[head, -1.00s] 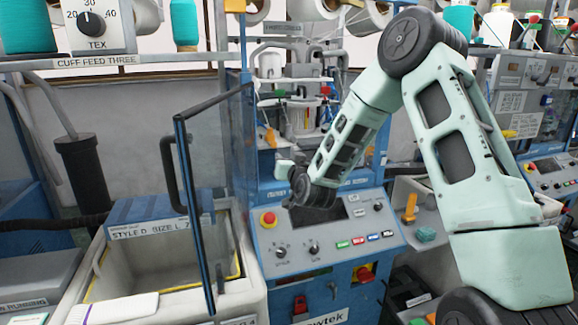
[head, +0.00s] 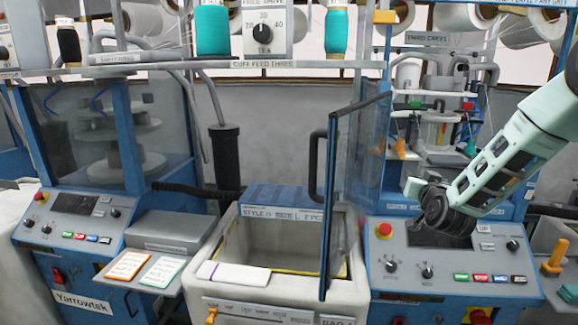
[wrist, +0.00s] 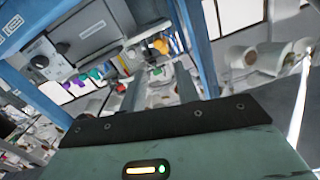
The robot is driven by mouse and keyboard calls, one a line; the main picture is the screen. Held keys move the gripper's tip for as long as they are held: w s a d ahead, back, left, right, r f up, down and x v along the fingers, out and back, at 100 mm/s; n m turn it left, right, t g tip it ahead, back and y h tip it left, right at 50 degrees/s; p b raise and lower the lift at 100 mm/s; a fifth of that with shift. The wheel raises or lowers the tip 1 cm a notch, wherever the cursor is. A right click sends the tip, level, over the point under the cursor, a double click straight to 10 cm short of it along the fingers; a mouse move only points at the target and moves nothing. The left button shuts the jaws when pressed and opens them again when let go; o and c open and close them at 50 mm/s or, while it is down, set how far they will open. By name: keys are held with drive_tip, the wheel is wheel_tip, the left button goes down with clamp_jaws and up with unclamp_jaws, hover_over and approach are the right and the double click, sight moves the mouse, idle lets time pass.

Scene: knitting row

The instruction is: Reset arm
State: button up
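My arm reaches in from the right edge of the head view, with its dark wrist joint in front of the right machine's panel (head: 462,262). In the wrist view, two grey fingers of my gripper (wrist: 159,84) stand apart beyond a dark plate, with nothing visible between them. The gripper looks open and empty. In the head view its fingers cannot be made out clearly beside the wrist.
An open bin (head: 237,254) with a white pad (head: 233,273) on its rim stands at centre. A clear hinged door (head: 350,170) stands upright near my wrist. The left machine (head: 75,222) and two cards (head: 127,266) are further left.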

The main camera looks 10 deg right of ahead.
drive_tip(key=s+a+f+n+g+y, duration=0.4)
drive_tip(key=s+a+g, duration=0.2)
drive_tip(key=s+a, duration=0.25)
drive_tip(key=s+a+f+n+g, duration=0.15)
drive_tip(key=s+g, duration=0.65)
drive_tip(key=s, duration=1.5)
drive_tip(key=s+a+f+n+g+b, duration=0.1)
drive_tip(key=s+a+f+n+b, duration=0.2)
drive_tip(key=s+a, duration=0.3)
drive_tip(key=s+a+f+n+g+b, duration=0.2)
drive_tip(key=s+a, duration=0.4)
drive_tip(key=a, duration=0.7)
drive_tip(key=f+n+b, duration=0.1)
drive_tip(key=n+b, duration=0.1)
drive_tip(key=shift+s+y+b, duration=0.15)
drive_tip(key=shift+y+b, duration=0.2)
drive_tip(key=shift+y, duration=0.05)
drive_tip(key=shift+o, duration=0.3)
drive_tip(key=shift+f, duration=0.1)
